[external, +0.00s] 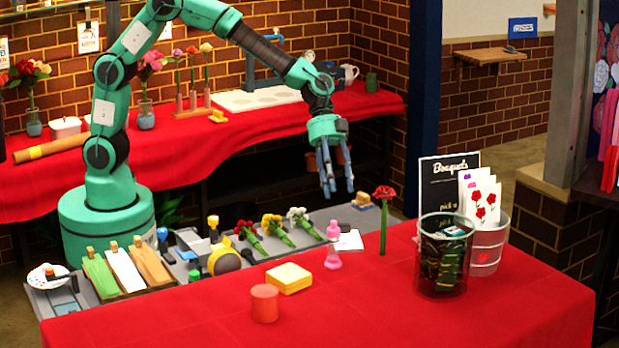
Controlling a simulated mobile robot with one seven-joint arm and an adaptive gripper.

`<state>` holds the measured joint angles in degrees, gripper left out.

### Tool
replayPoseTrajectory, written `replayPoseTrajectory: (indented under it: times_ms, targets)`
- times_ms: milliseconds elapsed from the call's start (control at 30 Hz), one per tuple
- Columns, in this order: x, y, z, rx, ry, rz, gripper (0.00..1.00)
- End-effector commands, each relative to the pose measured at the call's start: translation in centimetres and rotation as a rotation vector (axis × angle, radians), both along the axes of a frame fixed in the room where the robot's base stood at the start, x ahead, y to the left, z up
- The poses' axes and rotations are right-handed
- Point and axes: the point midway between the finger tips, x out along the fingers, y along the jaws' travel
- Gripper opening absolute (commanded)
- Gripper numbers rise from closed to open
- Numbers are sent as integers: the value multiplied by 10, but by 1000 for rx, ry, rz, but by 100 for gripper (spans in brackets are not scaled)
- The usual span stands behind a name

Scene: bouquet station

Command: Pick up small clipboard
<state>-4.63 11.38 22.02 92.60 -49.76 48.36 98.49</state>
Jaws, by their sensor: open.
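My gripper (338,188) hangs pointing down above the far side of the grey work surface, its blue fingers apart and nothing visible between them. I cannot tell for sure which thing is the small clipboard. A flat white sheet-like piece (349,241) lies on the work surface below my gripper, partly behind a pink bottle. A small board with paper (88,37) hangs on the brick wall at the upper left, far from my gripper.
The pink bottle (333,247), a red flower (384,215), a yellow block (288,278) and a red cylinder (265,303) stand nearby. The red table's front is mostly clear.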

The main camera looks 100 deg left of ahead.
Motion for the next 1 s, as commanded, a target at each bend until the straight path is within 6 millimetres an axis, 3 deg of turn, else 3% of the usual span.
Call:
replayPoseTrajectory:
  times_ms: [267, 767, 1000]
  targets:
    - [0, 4, 1, -5, 0, -10, 47]
    - [-2, 61, 7, -85, -31, -153, 47]
    - [-3, 69, 4, -103, -45, -180, 47]
